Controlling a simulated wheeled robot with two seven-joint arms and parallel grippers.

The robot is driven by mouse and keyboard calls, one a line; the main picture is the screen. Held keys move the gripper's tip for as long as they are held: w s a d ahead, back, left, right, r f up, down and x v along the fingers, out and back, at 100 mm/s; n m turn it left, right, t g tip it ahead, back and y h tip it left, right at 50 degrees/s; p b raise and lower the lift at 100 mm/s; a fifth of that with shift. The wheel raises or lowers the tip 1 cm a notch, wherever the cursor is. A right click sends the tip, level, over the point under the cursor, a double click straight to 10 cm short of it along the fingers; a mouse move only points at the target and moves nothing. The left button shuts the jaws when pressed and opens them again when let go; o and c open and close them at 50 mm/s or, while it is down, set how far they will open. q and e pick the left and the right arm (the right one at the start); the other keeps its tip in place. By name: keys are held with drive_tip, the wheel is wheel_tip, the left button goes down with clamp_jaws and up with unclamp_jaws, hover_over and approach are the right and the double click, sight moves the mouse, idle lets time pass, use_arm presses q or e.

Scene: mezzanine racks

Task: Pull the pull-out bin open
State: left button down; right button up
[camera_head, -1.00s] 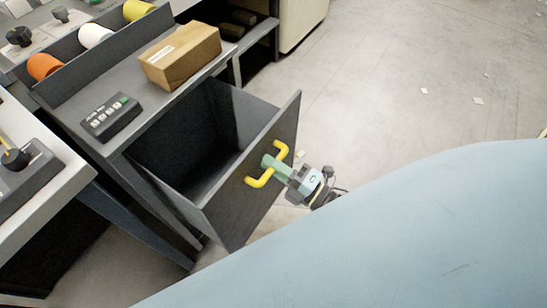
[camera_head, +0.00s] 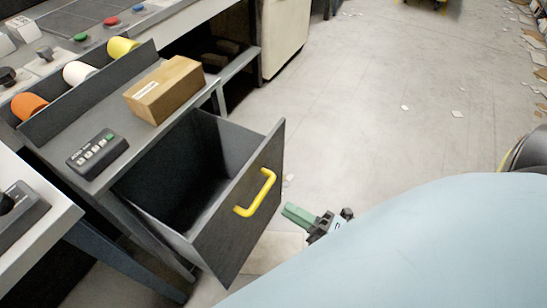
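The pull-out bin (camera_head: 236,236) is a dark grey drawer standing well out of its cabinet, and its inside looks empty. Its yellow handle (camera_head: 257,194) is on the front panel, with nothing around it. My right gripper (camera_head: 290,212) has green fingers and is a little to the right of the handle, apart from it. Its fingers overlap from this angle, so the gap between them cannot be made out. My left gripper is not in view.
A cardboard box (camera_head: 165,90) and a dark button box (camera_head: 97,153) sit on the cabinet top. Orange, white and yellow rolls lie behind them. Open floor (camera_head: 390,120) with a few scraps stretches to the right. My pale blue body covers the lower right.

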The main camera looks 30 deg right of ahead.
drive_tip(key=shift+v, duration=2.35)
